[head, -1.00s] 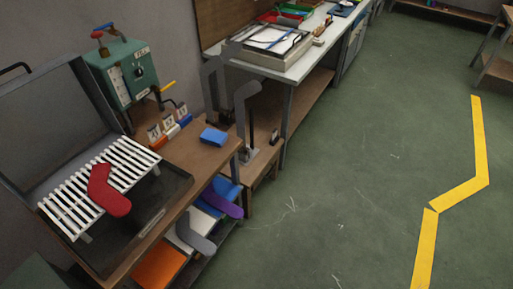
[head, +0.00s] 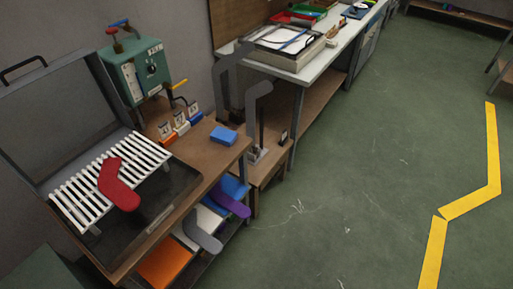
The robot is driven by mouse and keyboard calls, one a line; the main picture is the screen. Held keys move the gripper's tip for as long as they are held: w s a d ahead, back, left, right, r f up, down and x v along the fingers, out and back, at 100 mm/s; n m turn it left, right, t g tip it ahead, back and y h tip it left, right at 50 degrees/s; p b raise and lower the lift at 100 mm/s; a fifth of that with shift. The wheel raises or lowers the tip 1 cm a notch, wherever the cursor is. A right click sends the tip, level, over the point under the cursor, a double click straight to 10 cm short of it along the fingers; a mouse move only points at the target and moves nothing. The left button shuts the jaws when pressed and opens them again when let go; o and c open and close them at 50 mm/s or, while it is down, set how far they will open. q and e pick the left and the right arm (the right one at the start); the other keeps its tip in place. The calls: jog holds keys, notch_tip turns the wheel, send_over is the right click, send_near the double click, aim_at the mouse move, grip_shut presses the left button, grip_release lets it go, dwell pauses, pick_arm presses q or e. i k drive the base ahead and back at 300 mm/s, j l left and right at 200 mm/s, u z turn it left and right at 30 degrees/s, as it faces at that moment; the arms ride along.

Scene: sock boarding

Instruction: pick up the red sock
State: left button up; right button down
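The red sock (head: 117,184) lies flat across the white slatted rack (head: 96,203) on the workbench at the left. Its foot end hangs over the rack's front edge, above the dark tray (head: 170,199). Nothing touches the sock except the rack beneath it. Neither of my grippers shows in the head view.
An open grey lid (head: 50,115) stands behind the rack. A teal machine (head: 137,68) and a blue block (head: 223,136) are on the bench. Grey sock-shaped boards (head: 257,105) stand to its right. A grey sock (head: 203,231) and a purple sock (head: 231,204) lie on the lower shelf. Green floor (head: 350,190) is open at right.

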aim_at(126, 199)
jog(key=u, duration=1.25)
